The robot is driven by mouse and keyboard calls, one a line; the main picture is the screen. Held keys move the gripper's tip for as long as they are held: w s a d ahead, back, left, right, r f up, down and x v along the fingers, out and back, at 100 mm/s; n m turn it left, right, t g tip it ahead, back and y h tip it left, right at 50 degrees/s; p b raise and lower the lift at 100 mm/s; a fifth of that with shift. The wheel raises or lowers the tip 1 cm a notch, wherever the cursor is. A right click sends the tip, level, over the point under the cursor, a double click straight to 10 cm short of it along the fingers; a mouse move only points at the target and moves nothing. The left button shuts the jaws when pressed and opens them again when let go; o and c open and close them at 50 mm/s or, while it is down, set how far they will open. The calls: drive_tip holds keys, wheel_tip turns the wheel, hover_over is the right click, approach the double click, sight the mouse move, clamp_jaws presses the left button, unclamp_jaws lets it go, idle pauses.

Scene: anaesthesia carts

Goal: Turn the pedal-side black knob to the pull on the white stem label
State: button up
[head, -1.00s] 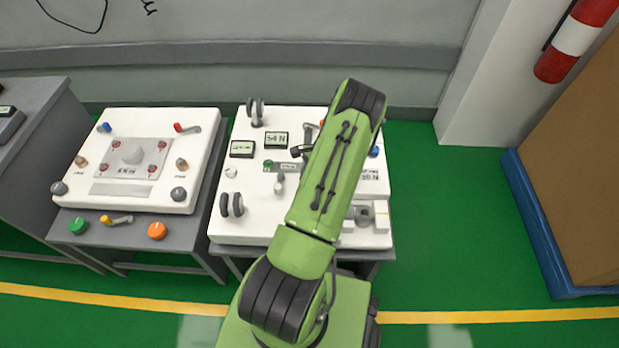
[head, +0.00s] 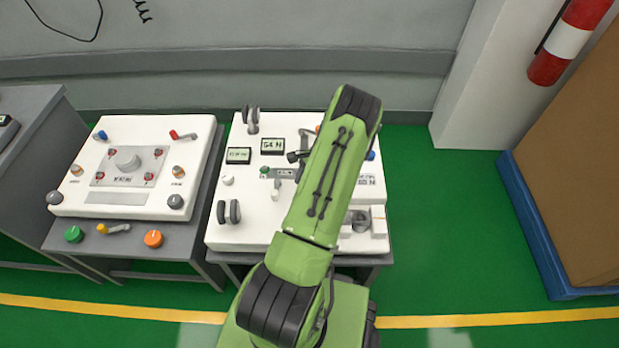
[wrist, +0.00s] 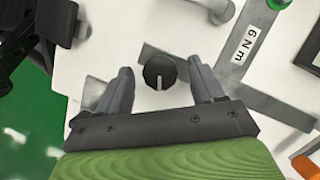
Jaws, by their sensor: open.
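In the wrist view a round black knob (wrist: 158,74) with a white pointer line sits on the white panel. Its line points down in the picture, toward my palm. My gripper (wrist: 161,66) is open, with one grey finger on each side of the knob and visible gaps between. I cannot tell how far the fingertips are above the panel. In the head view my green arm covers the knob and my gripper. A white label (wrist: 245,43) reading "6 N m" lies on a grey strip at the upper right of the wrist view. No label reading "pull" is legible.
A black fixture (wrist: 58,20) stands left of my gripper in the wrist view. A grey bar (wrist: 280,102) runs at the right, near an orange part (wrist: 305,166). In the head view the white panel (head: 250,236) carries displays and wheels; another panel (head: 150,203) stands left.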

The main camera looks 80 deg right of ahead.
drive_tip(key=p+v, duration=0.3)
drive_tip(key=v, duration=1.2)
drive_tip(key=shift+r, duration=0.3)
